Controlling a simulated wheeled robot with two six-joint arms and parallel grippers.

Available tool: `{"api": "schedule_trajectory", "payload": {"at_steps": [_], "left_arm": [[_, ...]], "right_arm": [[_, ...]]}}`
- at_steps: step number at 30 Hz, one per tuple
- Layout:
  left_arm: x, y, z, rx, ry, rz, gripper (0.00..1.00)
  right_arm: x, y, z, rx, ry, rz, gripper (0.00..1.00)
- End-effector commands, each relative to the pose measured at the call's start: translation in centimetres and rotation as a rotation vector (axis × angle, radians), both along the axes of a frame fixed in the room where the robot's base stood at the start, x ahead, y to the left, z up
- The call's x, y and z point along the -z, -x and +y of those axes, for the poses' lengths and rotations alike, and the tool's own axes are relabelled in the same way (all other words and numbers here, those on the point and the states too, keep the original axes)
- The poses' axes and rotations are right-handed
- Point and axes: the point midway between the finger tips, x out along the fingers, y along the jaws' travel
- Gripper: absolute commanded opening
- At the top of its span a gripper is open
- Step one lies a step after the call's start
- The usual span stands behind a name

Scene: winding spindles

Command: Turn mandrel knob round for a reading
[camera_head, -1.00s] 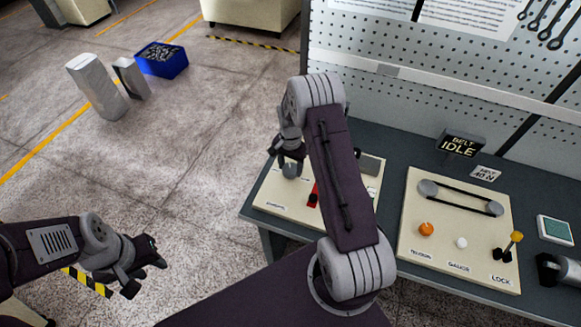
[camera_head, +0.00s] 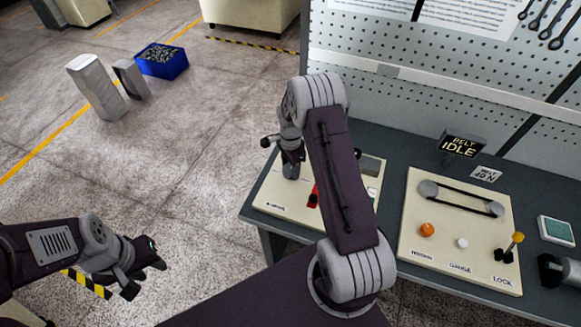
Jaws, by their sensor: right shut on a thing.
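The mandrel knob (camera_head: 291,171) is a small grey cylinder at the upper left of the left cream panel (camera_head: 275,195). My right gripper (camera_head: 291,158) is shut on it from above; my own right arm crosses in front of the panel, hiding its middle. A red part (camera_head: 314,196) shows beside the arm. My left gripper (camera_head: 146,278) is open and empty over the floor at lower left, far from the bench.
The right cream panel (camera_head: 415,200) carries a belt on two pulleys (camera_head: 462,197), an orange knob (camera_head: 427,230), a white knob (camera_head: 462,243) and a yellow-topped lever (camera_head: 517,238). A blue bin (camera_head: 162,62) stands on the floor.

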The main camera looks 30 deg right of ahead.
Motion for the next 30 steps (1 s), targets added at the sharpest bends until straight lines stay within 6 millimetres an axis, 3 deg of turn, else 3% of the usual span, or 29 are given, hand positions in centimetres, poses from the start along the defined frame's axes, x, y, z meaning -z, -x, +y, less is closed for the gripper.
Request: {"api": "schedule_trajectory", "payload": {"at_steps": [11, 12, 14, 15, 25, 30], "left_arm": [[0.0, 0.0, 0.0, 0.000, 0.000, 0.000, 0.36], [0.0, 0.0, 0.0, 0.000, 0.000, 0.000, 0.36], [0.0, 0.0, 0.0, 0.000, 0.000, 0.000, 0.36], [0.0, 0.0, 0.0, 0.000, 0.000, 0.000, 0.36], [0.2, 0.0, 0.0, 0.000, 0.000, 0.000, 0.36], [1.0, 0.0, 0.0, 0.000, 0.000, 0.000, 0.36]], "right_arm": [[-0.1, -0.1, -0.1, 0.004, 0.002, -0.004, 0.13], [-0.1, -0.1, -0.1, 0.004, 0.002, -0.004, 0.56], [-0.1, -0.1, -0.1, 0.003, 0.002, -0.004, 0.73], [-0.1, -0.1, -0.1, 0.003, 0.001, -0.003, 0.75], [-0.5, -0.1, 0.0, 0.003, 0.001, -0.003, 0.75], [-3.8, -0.2, -0.1, 0.003, 0.003, -0.008, 0.75]]}}
